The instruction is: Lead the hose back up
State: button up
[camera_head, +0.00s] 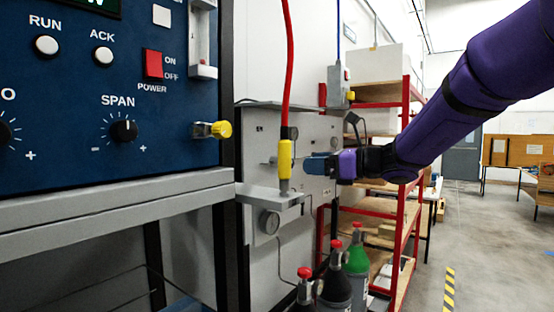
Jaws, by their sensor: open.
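The red hose (289,60) hangs down from above the picture and ends in a black and yellow connector (285,158). The connector is upright, with its metal lower end at a small grey ledge (268,195); I cannot tell whether it is seated in it. My gripper (308,166), with blue fingers, comes in from the right on my purple arm. It is open, and its fingertips are just right of the connector, with a small gap in the picture. A fitting with a yellow end (212,130) sticks out of the blue panel's right side.
The blue control panel (105,100) stands on a grey bench (110,205) at left. Gas bottles, one green (357,262), stand below the ledge. A red-framed shelf rack (405,200) is behind my gripper. Open floor (430,260) lies at right.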

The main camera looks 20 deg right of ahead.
aim_at(279, 157)
jog(key=shift+m+t, duration=0.5)
jog(key=shift+m, duration=0.1)
jog(key=x, duration=0.7)
jog(key=w+d+x, duration=0.1)
jog(key=x, duration=0.3)
jog(key=shift+w+d+r, duration=0.1)
jog(key=shift+r, duration=0.1)
grip_shut()
